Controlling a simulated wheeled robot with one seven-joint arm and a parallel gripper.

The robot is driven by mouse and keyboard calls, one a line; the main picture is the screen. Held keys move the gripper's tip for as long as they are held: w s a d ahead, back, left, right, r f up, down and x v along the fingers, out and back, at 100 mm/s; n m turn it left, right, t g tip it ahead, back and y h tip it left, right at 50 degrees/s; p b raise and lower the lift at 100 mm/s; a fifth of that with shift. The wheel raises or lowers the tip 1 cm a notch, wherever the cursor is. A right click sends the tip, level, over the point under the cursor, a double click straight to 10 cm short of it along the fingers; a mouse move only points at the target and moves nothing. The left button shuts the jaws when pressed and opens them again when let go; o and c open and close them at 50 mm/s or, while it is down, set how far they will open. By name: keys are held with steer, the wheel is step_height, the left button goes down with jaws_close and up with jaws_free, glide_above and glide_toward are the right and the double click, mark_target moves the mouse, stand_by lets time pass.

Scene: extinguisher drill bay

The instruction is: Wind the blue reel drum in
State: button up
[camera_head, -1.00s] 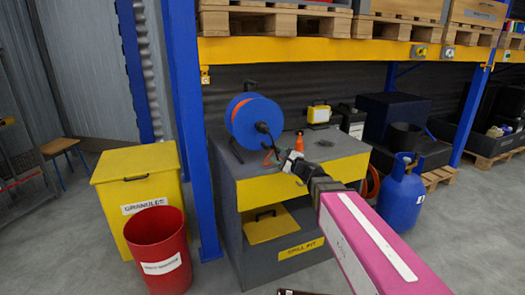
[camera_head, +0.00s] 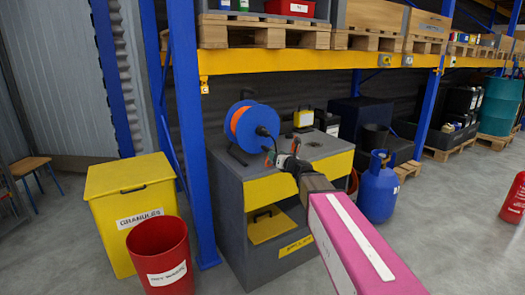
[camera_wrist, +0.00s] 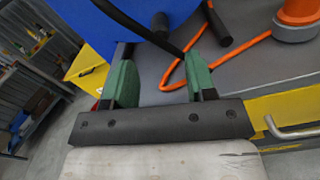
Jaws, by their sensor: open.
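The blue reel drum (camera_head: 262,112) stands on a black frame on the grey cabinet top, orange hose wound inside it. A black crank runs from its dark hub down toward my gripper (camera_head: 270,157). The drum fills the top left of the wrist view (camera_wrist: 85,22). There my gripper (camera_wrist: 160,75) has its two green fingers spread apart with nothing clearly between the tips. A black bar and a dark knob (camera_wrist: 160,24) lie just beyond the fingertips. Whether either finger touches the bar, I cannot tell.
Loose orange hose (camera_wrist: 172,72) lies on the cabinet top (camera_wrist: 270,62) by the right finger, near an orange cone-like thing (camera_wrist: 297,14). A metal handle (camera_wrist: 292,131) sticks out at right. A blue upright (camera_head: 188,130) and yellow beam (camera_head: 300,62) frame the cabinet.

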mark_target(268, 150)
steer(key=x, duration=1)
steer(key=shift+w, duration=0.1)
steer(key=shift+c, duration=0.3)
jaws_close()
